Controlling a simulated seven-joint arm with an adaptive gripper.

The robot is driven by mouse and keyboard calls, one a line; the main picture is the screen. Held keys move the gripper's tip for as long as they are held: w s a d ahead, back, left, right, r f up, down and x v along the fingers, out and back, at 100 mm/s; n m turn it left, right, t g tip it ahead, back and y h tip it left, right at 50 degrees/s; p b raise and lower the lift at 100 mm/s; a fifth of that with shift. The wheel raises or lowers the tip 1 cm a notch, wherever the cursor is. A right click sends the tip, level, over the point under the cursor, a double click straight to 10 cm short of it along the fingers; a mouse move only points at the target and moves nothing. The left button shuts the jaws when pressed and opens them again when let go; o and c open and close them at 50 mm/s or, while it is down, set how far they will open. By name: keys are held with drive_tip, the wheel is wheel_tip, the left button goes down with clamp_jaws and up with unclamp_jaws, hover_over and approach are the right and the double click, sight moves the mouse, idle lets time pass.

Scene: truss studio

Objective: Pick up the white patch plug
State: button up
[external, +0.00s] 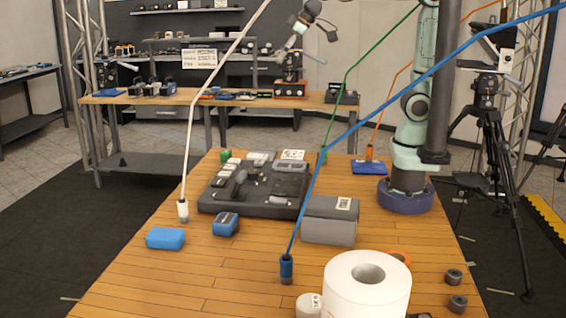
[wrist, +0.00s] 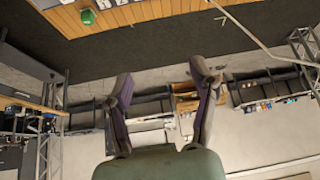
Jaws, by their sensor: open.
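The white patch plug (external: 183,210) stands upright on the wooden table, left of the dark tray, in the external view. A white cable (external: 190,120) rises from its top and leaves the picture at the top. My gripper (wrist: 162,72) is open and empty in the wrist view, with floor and distant benches behind its fingers. The wrist view shows only an edge of the wooden table, at the top, and I cannot make out the plug there.
Near the white plug are a blue block (external: 165,239), a blue-grey block (external: 225,224) and the dark tray (external: 250,207). A blue plug (external: 287,269) with a long slanting cable, a grey box (external: 328,232) and a white roll (external: 367,290) stand farther right. The front-left table is clear.

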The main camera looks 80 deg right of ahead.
drive_tip(key=w+a+t, duration=0.1)
drive_tip(key=w+a, duration=0.3)
drive_tip(key=w, duration=0.8)
drive_tip(key=n+g, duration=0.3)
hover_over(184, 202)
drive_tip(key=s, duration=0.2)
drive_tip(key=shift+y, duration=0.4)
drive_tip(key=f, duration=3)
drive_tip(key=shift+d, duration=0.4)
drive_tip(key=x, duration=0.4)
drive_tip(key=shift+w+f, duration=0.1)
drive_tip(key=shift+f, duration=0.2)
drive_tip(key=shift+x, duration=0.85)
clamp_jaws()
